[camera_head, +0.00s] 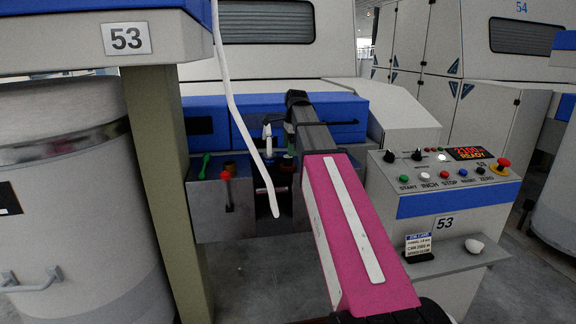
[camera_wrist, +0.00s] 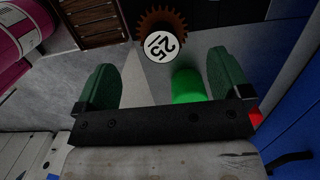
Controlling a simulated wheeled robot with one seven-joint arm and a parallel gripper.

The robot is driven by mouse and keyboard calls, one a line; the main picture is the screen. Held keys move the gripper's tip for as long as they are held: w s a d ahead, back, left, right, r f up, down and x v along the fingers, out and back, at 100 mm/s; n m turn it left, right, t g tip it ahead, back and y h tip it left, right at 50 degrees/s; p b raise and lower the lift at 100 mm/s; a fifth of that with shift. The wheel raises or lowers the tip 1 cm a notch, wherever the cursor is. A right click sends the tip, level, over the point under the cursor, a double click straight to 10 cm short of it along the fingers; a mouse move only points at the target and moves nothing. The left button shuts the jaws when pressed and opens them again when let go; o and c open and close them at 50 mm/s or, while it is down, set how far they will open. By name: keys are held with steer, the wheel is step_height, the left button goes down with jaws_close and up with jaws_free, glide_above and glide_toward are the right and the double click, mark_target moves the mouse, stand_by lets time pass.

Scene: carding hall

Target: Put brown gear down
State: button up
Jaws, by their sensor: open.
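The brown gear (camera_wrist: 162,38) shows in the wrist view, with dark teeth and a white round face marked 25. It lies on or over a grey surface, beyond the fingertips and roughly centred between them. My gripper (camera_wrist: 162,65) is open, with its two green-padded fingers wide apart and clear of the gear. In the wrist view a bright green cylinder (camera_wrist: 187,85) is between the fingers, nearer the right one. In the head view my pink arm reaches to the machine front and hides the fingertips; I cannot make out the gear there.
A post (camera_head: 165,190) stands left; the control console (camera_head: 445,195) stands right. A dark slatted box (camera_wrist: 98,22) is beside the gear.

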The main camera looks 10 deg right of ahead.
mark_target(288, 161)
steer(key=shift+w+a+f, duration=0.1)
steer(key=shift+a+f, duration=0.05)
steer(key=shift+f, duration=1)
steer(key=shift+s+a+f, duration=0.1)
steer(key=shift+a+f, duration=0.1)
steer(key=shift+f, duration=0.9)
steer(key=shift+w+a+f, duration=0.1)
steer(key=shift+a+f, duration=0.05)
steer(key=shift+f, duration=1)
steer(key=c, duration=1.1)
steer(key=shift+r, duration=0.2)
